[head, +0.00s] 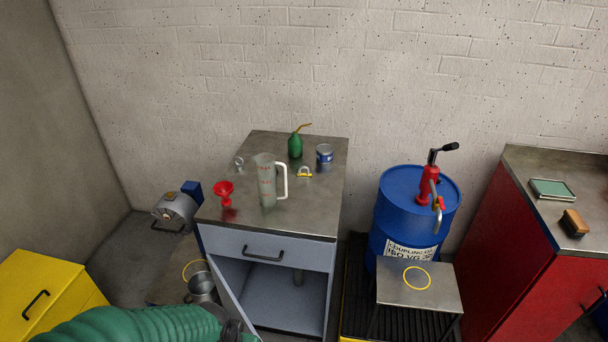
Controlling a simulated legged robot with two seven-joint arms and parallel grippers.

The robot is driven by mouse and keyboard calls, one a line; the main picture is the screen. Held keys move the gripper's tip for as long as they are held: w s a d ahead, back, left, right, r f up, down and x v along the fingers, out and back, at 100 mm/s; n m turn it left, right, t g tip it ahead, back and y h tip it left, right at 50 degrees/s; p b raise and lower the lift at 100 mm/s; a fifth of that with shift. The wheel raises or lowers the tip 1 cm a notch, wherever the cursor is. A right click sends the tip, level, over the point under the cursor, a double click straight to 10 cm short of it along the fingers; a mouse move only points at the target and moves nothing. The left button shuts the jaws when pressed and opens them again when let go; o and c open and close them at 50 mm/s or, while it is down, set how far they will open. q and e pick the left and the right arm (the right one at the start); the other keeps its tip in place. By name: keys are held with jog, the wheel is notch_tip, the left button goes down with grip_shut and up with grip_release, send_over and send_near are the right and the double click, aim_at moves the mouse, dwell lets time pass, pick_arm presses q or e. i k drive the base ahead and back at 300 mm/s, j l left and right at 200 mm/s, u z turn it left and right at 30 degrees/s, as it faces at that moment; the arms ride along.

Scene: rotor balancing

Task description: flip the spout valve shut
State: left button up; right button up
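A red hand pump (429,181) with a black-gripped crank stands on top of a blue drum (392,212). A grey metal spout (436,222) curves down from the pump at the drum's front right. The spout valve (439,203), a small red and yellow part, sits on the spout. It is too small to tell its position. My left arm's green sleeve enters at the bottom left, and its gripper is outside the picture.
A small metal stand (394,292) with a yellow ring (417,278) is before the drum. A workbench (319,202) at left carries a measuring jug (266,182), red funnel (224,191), green oil can (295,146) and blue tin (324,153). A red cabinet (507,258) stands right.

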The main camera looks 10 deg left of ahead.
aim_at(439, 200)
jog(key=i+l+u, duration=0.15)
jog(key=i+l, duration=0.15)
jog(key=i+l+u, duration=0.2)
jog(key=l, duration=0.25)
jog(key=i+l+u, duration=0.1)
jog(key=i, duration=0.25)
